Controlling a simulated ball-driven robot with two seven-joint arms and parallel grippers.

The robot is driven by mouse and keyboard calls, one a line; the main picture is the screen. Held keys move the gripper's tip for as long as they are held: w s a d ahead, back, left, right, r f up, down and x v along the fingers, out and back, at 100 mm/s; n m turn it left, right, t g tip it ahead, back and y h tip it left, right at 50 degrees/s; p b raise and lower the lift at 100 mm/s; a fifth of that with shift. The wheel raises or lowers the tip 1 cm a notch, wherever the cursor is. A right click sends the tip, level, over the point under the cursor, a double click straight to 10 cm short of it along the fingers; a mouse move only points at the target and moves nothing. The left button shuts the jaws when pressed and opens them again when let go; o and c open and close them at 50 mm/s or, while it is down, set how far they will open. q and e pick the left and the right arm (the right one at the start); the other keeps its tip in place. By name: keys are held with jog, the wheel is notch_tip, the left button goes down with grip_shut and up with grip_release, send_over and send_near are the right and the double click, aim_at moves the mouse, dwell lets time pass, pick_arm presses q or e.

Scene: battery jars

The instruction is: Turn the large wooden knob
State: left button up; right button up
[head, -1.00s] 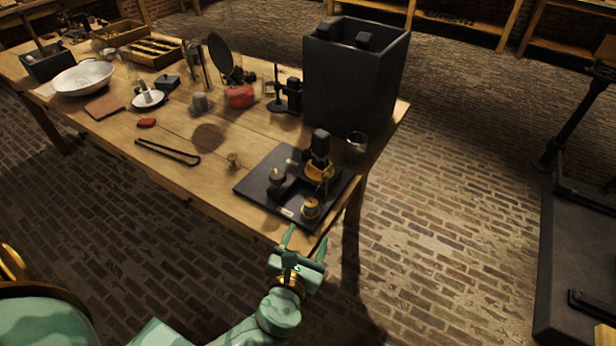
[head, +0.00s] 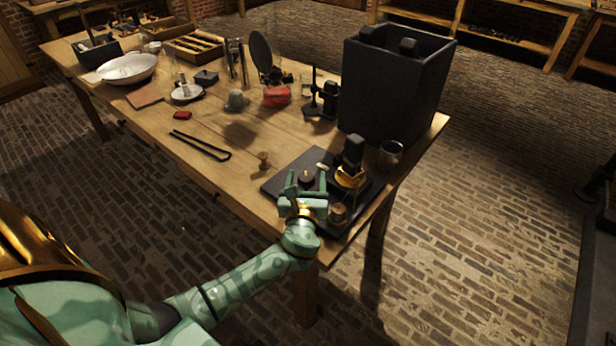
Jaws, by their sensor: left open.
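A black board (head: 278,185) lies at the table's near right corner. A dark round knob (head: 306,178) stands on its left part; this looks like the large knob, though its wood is hard to make out. My left gripper (head: 306,181) is at the board with its fingers open, one on each side of the dark knob in the picture. I cannot tell whether they touch it. The gripper hides the knob's lower part. A smaller wood-and-brass knob (head: 338,212) is at the board's near right. My right gripper is out of view.
A black-and-brass device (head: 352,172) stands on the board just right of my gripper. A tall dark box (head: 392,90) and a glass jar (head: 391,152) are behind it. Black tongs (head: 200,146) and a small wooden piece (head: 263,160) lie to the left.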

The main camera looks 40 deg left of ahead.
pick_arm(q)
jog(key=shift+x, duration=1)
jog(key=c, duration=1)
jog(key=shift+m+t+h, duration=0.3)
jog(key=shift+m+h, duration=0.1)
jog(key=shift+h, duration=0.2)
